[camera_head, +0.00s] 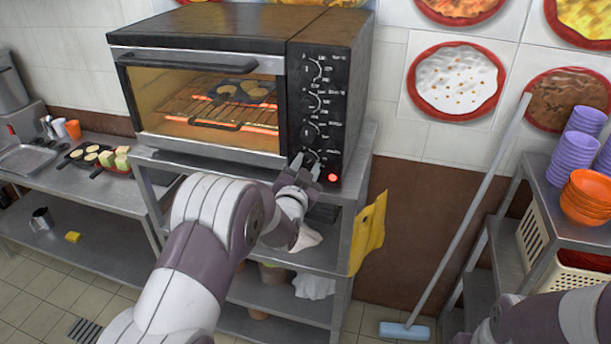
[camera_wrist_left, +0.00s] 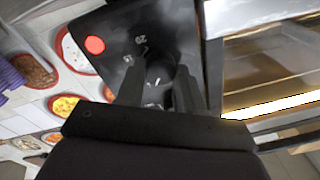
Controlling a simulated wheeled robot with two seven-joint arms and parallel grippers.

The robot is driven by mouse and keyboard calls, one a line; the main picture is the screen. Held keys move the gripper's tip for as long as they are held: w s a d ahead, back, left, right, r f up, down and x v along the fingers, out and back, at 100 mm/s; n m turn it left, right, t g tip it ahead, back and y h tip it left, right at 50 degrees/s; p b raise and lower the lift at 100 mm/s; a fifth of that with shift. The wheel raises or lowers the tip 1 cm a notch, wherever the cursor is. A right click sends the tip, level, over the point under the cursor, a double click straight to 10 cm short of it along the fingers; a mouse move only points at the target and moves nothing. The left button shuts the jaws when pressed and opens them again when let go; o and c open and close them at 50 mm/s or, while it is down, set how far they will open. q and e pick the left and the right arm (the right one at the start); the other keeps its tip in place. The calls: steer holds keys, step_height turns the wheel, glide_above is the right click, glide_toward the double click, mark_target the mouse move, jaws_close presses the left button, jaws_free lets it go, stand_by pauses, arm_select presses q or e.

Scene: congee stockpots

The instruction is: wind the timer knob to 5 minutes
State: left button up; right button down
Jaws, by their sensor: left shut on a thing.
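The oven (camera_head: 215,80) stands on a metal rack, its window lit, with a black control panel (camera_head: 320,100) on its right side. Several knobs run down the panel; the timer knob (camera_head: 309,158) is the lowest, beside a red lamp (camera_head: 333,178). My left gripper (camera_head: 305,165) is at this lowest knob. In the left wrist view the two fingers of the left gripper (camera_wrist_left: 160,90) stand on either side of the dark round knob (camera_wrist_left: 160,68) and are shut on it. The knob's pointer is mostly hidden, so its setting cannot be read. The right gripper is out of view.
Inside the oven a dark tray (camera_head: 240,92) sits on a glowing rack. A yellow cloth (camera_head: 368,235) hangs at the rack's right edge. A broom (camera_head: 465,220) leans on the wall. Purple and orange bowls (camera_head: 585,200) stand on the right shelf. My right arm shows at the bottom right.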

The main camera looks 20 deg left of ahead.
arm_select(q)
steer(key=shift+m, duration=0.3)
steer(key=o, duration=1)
steer(key=shift+o, duration=0.2)
steer(key=shift+s+f+b, duration=0.1)
steer(key=shift+s+b, duration=0.15)
steer(key=shift+b, duration=0.15)
steer(key=s+b, duration=0.4)
steer(key=s, duration=0.8)
steer(key=shift+f, duration=0.15)
